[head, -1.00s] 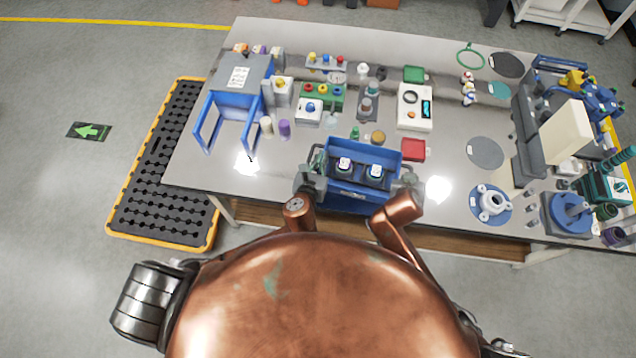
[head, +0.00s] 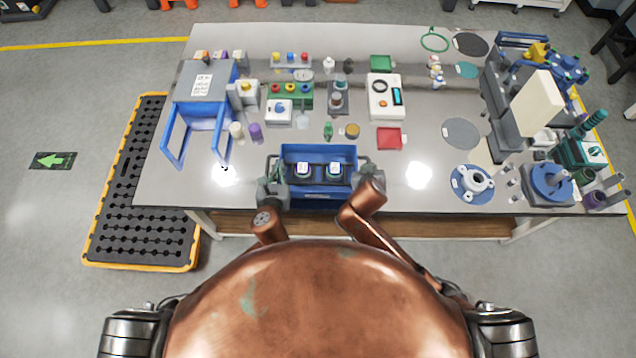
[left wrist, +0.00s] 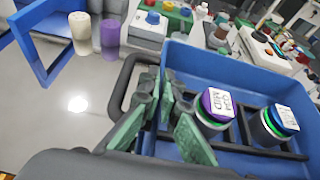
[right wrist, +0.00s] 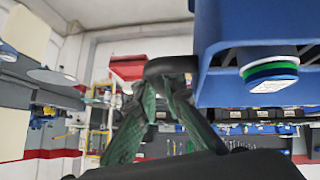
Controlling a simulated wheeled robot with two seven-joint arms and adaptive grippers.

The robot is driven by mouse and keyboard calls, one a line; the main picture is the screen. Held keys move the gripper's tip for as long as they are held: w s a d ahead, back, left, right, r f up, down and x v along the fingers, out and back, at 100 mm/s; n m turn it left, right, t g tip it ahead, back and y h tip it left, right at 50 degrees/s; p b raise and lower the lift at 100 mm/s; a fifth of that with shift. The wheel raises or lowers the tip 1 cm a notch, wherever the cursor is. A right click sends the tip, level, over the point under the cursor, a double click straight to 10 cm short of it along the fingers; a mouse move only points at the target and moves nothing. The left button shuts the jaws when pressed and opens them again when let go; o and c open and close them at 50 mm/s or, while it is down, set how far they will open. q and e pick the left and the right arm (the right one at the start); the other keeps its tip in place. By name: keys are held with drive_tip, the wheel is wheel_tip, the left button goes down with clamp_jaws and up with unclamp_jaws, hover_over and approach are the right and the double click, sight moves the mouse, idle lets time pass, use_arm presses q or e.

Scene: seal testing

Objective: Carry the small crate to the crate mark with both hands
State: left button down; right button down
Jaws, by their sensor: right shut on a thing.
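The small blue crate (head: 318,196) is at the front edge of the table, in front of my body. It holds two capped jars with white labels, seen in the left wrist view as a purple-capped jar (left wrist: 216,106) and a blue-capped jar (left wrist: 279,122). My right gripper (right wrist: 163,88) is shut on the crate's dark right handle (right wrist: 170,66). My left gripper (left wrist: 160,95) is at the left handle (left wrist: 124,80), its green fingers close around it beside the crate wall; their grip is partly hidden. I cannot make out a crate mark.
A blue frame stand (head: 190,130) stands left of the crate. Small bottles, a red tray (head: 390,138) and a white meter (head: 385,97) lie behind it. A flanged part (head: 472,184) stands to the right. The tabletop (head: 420,195) right of the crate is fairly clear.

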use_arm(q)
drive_tip(key=shift+a+f, duration=0.1)
use_arm(e)
drive_tip(key=shift+d+f, duration=0.1)
drive_tip(key=shift+d, duration=0.05)
